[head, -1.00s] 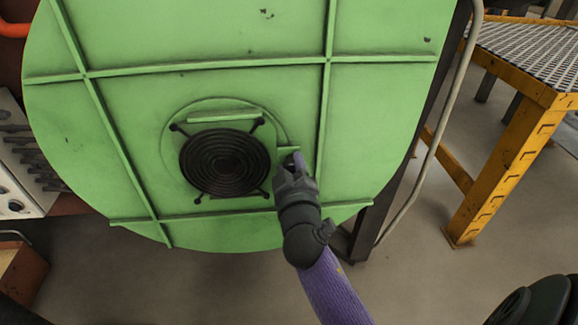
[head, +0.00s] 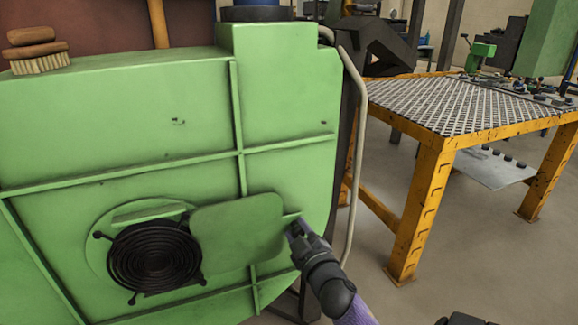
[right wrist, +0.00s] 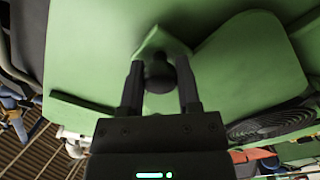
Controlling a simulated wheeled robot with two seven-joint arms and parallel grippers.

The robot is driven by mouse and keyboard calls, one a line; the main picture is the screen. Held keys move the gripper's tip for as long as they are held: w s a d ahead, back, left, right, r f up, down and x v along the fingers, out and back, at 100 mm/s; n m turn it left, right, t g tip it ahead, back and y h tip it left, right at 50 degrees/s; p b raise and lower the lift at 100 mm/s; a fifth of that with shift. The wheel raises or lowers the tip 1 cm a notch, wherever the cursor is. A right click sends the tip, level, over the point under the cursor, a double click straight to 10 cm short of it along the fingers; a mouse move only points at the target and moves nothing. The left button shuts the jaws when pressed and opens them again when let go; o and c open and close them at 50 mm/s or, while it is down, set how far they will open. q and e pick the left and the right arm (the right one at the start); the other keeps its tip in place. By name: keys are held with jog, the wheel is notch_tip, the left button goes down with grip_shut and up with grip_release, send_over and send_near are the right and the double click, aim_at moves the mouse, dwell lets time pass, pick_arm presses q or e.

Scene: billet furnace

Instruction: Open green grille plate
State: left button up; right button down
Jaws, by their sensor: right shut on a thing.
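The green plate (head: 238,236) with rounded corners lies against the front of the green housing, to the right of the round black grille (head: 155,257). Its left edge meets or slightly overlaps the grille's rim. A small green tab (head: 291,215) sticks out at its right side. My right gripper (head: 294,229) is at this tab, shut on it. In the right wrist view, the two fingers (right wrist: 160,90) stand either side of a dark round knob (right wrist: 157,74) by the tab, and the plate (right wrist: 250,62) shows at the right.
A yellow-framed table with a mesh top (head: 460,108) stands to the right. A pale bent pipe (head: 357,150) runs down beside the housing. A brush (head: 38,60) sits on top of the housing at the left. Open floor lies between housing and table.

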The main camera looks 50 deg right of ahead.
pick_arm(q)
jog(key=shift+s+r, duration=0.1)
jog(key=shift+s, duration=0.2)
pick_arm(e)
jog(key=shift+c, duration=1.5)
grip_release()
pick_arm(q)
jog(key=shift+s, duration=0.15)
jog(key=r+p, duration=0.1)
jog(key=w+r+p, duration=0.1)
jog(key=r+p, duration=0.1)
jog(key=shift+w, duration=0.3)
pick_arm(e)
jog(key=v, duration=1)
pick_arm(q)
jog(key=shift+s, duration=0.2)
pick_arm(e)
jog(key=shift+d, duration=0.1)
